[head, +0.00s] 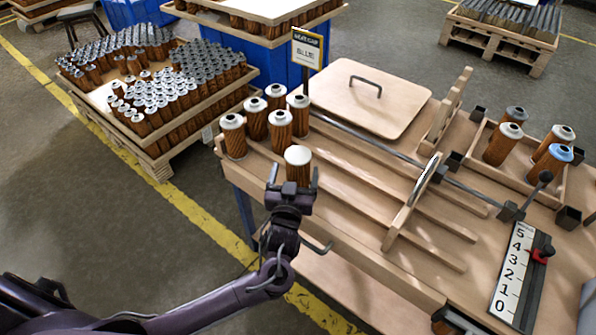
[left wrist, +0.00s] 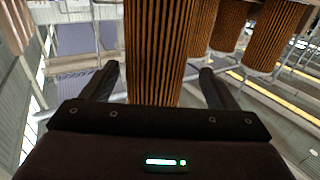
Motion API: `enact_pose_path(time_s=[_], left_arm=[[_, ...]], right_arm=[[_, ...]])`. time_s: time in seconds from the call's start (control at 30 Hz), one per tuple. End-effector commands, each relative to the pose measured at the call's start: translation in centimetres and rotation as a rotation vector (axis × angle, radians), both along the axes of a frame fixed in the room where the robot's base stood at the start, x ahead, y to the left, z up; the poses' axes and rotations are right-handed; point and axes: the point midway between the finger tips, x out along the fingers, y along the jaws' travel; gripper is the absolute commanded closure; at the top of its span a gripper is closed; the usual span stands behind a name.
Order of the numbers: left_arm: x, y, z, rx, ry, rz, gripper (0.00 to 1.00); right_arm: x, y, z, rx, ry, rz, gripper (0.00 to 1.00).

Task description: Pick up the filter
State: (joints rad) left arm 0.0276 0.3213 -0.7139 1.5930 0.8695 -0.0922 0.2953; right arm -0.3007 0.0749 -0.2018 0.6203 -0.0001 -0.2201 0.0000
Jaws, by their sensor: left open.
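A filter (head: 298,164) with a white top and a brown pleated body stands upright near the table's front left edge. My left gripper (head: 291,178) is at this filter, with its fingers open on either side of it. In the left wrist view the pleated body of the filter (left wrist: 158,50) rises between the two spread fingers of my left gripper (left wrist: 158,85). A gap shows on each side, so the fingers look apart from it. The filter's lower part is hidden behind the gripper in the head view. My right gripper is not in view.
Several more filters (head: 256,120) stand just behind on the wooden table. Wooden rails (head: 360,180) run to the right of the filter. A sign (head: 307,48) reading BLUE stands behind. A tray (head: 518,178) at right holds several filters. A numbered scale (head: 511,272) lies at front right.

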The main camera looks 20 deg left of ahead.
Motion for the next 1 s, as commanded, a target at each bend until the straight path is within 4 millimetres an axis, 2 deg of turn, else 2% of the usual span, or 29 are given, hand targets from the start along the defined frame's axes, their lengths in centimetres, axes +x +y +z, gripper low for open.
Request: enact_pose_path(time_s=[0.23, 0.37, 0.57, 0.93, 1.0], left_arm=[[3.6, 0.0, -0.2, 0.001, 0.000, -0.001, 0.19], [4.2, 0.2, -0.3, 0.000, 0.001, -0.002, 0.19], [4.2, 0.2, -0.4, -0.001, 0.002, -0.002, 0.19], [4.2, 0.2, -0.4, 0.000, 0.002, -0.002, 0.67], [4.2, 0.2, -0.3, -0.001, 0.002, -0.002, 0.69]], right_arm=[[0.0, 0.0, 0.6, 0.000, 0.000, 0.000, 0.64], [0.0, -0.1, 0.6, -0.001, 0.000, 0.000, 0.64], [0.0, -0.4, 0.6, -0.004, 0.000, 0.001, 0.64], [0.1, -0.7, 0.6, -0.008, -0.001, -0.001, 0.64], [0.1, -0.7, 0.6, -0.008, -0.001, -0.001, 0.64]])
